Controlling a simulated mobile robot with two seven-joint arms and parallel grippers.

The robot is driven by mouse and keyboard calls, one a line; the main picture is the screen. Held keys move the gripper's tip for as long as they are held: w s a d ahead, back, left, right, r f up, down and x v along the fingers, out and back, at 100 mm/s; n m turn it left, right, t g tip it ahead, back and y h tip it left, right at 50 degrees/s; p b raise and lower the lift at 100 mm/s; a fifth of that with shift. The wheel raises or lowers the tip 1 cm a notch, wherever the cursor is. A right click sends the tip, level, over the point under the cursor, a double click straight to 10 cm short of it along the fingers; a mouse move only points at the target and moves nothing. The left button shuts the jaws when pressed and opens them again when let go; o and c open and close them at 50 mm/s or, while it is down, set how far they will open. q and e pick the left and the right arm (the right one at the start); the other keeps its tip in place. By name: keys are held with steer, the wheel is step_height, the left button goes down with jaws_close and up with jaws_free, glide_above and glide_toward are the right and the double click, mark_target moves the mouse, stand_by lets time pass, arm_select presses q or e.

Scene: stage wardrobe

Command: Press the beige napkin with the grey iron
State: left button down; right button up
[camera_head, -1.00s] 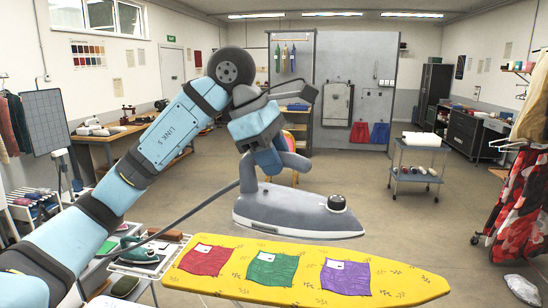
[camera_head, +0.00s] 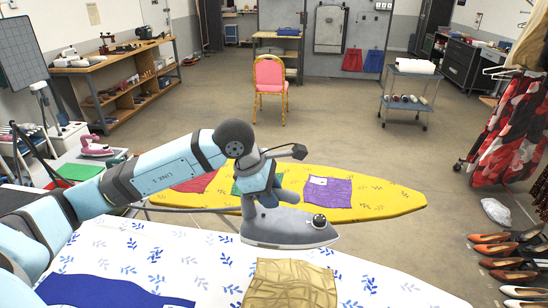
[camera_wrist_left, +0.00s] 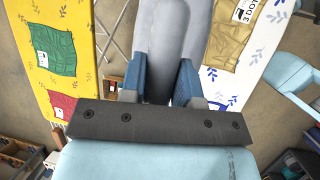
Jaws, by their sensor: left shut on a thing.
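The grey iron (camera_head: 289,226) is held in the air with its soleplate down, over the far edge of the white board with blue leaves (camera_head: 205,262). My left gripper (camera_head: 264,188) is shut on its handle; the iron also fills the middle of the left wrist view (camera_wrist_left: 170,45). The beige napkin (camera_head: 290,284) lies creased on the white board, nearer to me than the iron and apart from it. In the left wrist view the napkin (camera_wrist_left: 228,30) carries a printed label. My right gripper is not in view.
A dark blue cloth (camera_head: 115,291) lies on the white board at the left. Behind it stands a yellow board (camera_head: 385,203) with red, green and purple cloths. A rack of dresses (camera_head: 510,130) and several shoes (camera_head: 505,262) are at the right. A pink chair (camera_head: 270,80) stands behind.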

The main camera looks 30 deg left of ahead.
mark_target(264, 220)
arm_select(q)
steer(key=f, duration=0.2)
steer(key=s+f, duration=0.1)
steer(key=shift+f, duration=0.35)
steer(key=shift+f+b, duration=1.4)
steer(key=shift+f, duration=1.7)
steer(key=shift+w, duration=0.1)
